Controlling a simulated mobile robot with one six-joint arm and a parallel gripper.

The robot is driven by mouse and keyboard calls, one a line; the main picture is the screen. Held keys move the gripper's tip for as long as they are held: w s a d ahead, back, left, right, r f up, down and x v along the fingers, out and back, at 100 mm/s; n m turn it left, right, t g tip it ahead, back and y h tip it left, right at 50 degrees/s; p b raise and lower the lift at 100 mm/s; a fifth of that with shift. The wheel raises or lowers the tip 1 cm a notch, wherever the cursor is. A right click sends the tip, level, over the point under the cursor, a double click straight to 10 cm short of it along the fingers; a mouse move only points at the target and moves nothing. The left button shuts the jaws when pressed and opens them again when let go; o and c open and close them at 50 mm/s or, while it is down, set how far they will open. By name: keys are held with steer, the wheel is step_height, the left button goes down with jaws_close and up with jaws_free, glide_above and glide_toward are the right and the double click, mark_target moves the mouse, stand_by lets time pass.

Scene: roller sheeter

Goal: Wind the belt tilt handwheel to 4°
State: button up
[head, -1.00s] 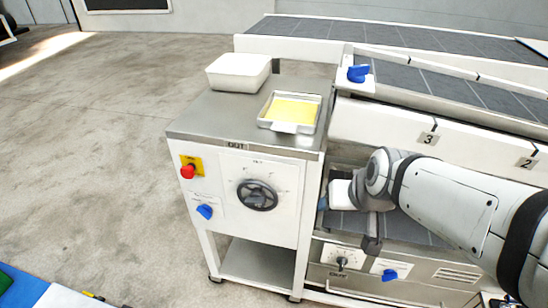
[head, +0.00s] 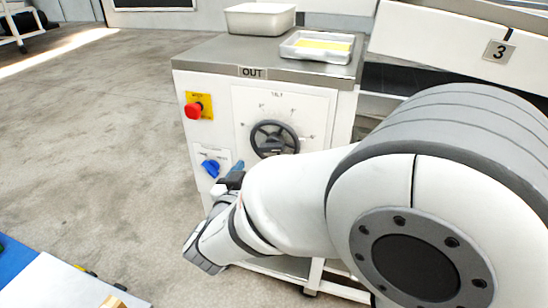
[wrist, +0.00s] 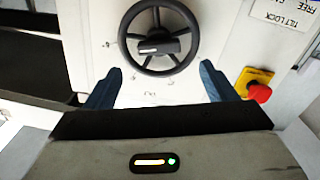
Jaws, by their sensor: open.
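The belt tilt handwheel (head: 274,138) is a dark, spoked wheel on the white end panel, with a scale around it too small to read. In the wrist view the handwheel (wrist: 159,38) appears beyond the fingertips, with a pale mark on its hub. My gripper (wrist: 160,84) is open, its two blue fingers apart with nothing between them. The fingers point at the panel, and no contact with the wheel shows. In the head view my gripper (head: 236,172) is mostly hidden behind my wrist, below and left of the wheel. My arm covers the panel's lower right.
A red stop button (head: 194,111) on a yellow plate and a blue knob (head: 210,168) sit left of the wheel. A "TILT LOCK" label (wrist: 283,14) shows in the wrist view. A white tub (head: 260,18) and a tray (head: 318,47) stand on top.

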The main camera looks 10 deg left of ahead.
mark_target(270, 149)
steer(key=w, duration=0.2)
steer(key=w+b, duration=0.1)
steer(key=w, duration=0.4)
steer(key=shift+w+d+b, duration=0.25)
steer(key=shift+d+b, duration=0.05)
steer(key=shift+b, duration=0.1)
steer(key=shift+c, duration=0.5)
steer(key=shift+d, duration=0.1)
steer(key=c, duration=0.9)
